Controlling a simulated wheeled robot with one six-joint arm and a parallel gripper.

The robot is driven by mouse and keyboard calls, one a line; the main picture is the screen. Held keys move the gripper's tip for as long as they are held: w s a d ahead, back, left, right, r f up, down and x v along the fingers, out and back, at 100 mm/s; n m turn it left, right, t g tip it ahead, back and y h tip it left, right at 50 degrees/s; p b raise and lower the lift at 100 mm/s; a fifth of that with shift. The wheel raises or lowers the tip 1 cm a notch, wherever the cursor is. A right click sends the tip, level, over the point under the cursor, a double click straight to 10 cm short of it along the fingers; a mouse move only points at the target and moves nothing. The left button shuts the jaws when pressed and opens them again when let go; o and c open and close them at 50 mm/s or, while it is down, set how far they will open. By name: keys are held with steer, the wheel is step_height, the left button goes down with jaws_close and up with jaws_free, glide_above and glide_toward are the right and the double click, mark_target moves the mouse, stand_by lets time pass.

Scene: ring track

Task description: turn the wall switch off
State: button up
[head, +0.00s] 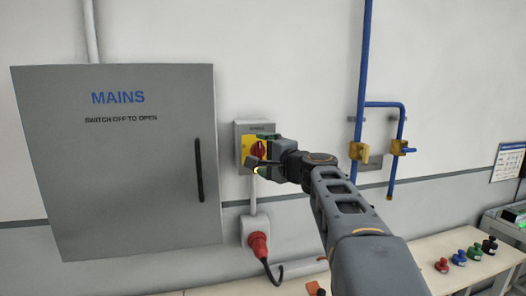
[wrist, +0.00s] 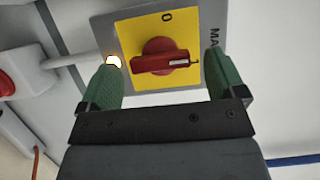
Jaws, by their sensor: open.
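The wall switch is a grey box (head: 240,128) with a yellow plate (wrist: 133,40) and a red rotary knob (wrist: 160,62); the knob also shows partly in the head view (head: 257,149). In the wrist view the knob's handle lies across the picture, its white-marked end pointing right towards the label. A "0" is printed on the plate above the knob there. My gripper (wrist: 160,68) is open, one green finger on each side of the knob, with visible gaps. It covers part of the switch in the head view (head: 266,154). A small lamp (wrist: 114,61) glows beside the left finger.
A grey MAINS cabinet (head: 115,185) with a black handle stands closed to the left. A red plug (head: 258,245) with a cable is below the switch. Blue pipes (head: 364,75) with yellow valves run to the right. A bench (head: 420,262) carries several coloured knobs.

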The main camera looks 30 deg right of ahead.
steer(key=shift+w+a, duration=0.1)
steer(key=shift+w, duration=0.3)
steer(key=shift+c, duration=0.4)
steer(key=c, duration=0.8)
steer(key=shift+c, duration=0.2)
